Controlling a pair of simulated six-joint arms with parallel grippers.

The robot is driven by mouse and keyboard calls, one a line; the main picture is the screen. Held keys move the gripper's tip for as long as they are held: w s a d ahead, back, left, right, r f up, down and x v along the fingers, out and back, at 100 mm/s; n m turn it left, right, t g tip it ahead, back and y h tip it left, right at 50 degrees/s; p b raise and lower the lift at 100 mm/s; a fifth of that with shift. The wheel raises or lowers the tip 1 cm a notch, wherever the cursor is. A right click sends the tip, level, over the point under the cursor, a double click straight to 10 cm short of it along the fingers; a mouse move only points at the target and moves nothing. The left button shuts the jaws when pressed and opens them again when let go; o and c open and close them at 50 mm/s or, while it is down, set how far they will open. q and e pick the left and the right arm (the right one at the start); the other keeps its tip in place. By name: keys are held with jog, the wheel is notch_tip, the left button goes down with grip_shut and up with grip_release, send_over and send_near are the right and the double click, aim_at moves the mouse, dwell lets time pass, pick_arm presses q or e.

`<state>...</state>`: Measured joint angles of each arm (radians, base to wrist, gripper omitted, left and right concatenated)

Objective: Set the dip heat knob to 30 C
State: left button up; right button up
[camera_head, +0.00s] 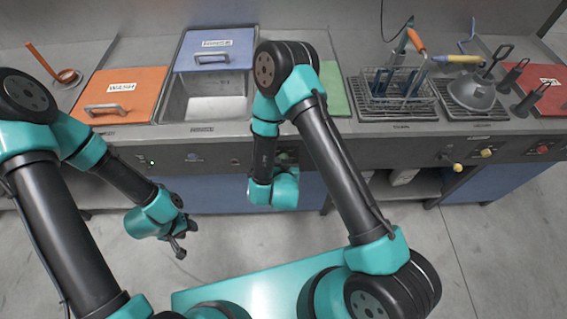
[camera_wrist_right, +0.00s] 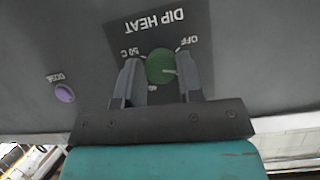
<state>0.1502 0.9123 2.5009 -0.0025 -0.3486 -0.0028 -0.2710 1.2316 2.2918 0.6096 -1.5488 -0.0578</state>
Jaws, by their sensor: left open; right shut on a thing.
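The dip heat knob (camera_wrist_right: 160,66) is a round green knob on the grey front panel, under an upside-down DIP HEAT label (camera_wrist_right: 155,20). A pale mark on its face points toward the right of the picture. OFF shows at its upper right and 50 C at its upper left; a small mark below is partly hidden. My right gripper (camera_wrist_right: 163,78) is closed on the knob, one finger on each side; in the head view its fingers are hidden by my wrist. My left gripper (camera_head: 180,245) is open and empty, low over the floor before the counter.
A purple DOSE button (camera_wrist_right: 64,93) sits left of the knob. On the counter are an orange lid (camera_head: 122,95), a blue lid (camera_head: 215,48), an open basin (camera_head: 205,97), a wire basket (camera_head: 400,90) and a grey hood (camera_head: 470,92). The floor in front is clear.

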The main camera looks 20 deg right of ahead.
jog(key=m+t+y, duration=0.1)
jog(key=m+y, duration=0.2)
jog(key=m, duration=0.1)
jog(key=shift+s+d, duration=0.1)
jog(key=shift+d, duration=0.1)
jog(key=shift+m, duration=0.3)
dwell(0.4)
jog(key=o, duration=0.9)
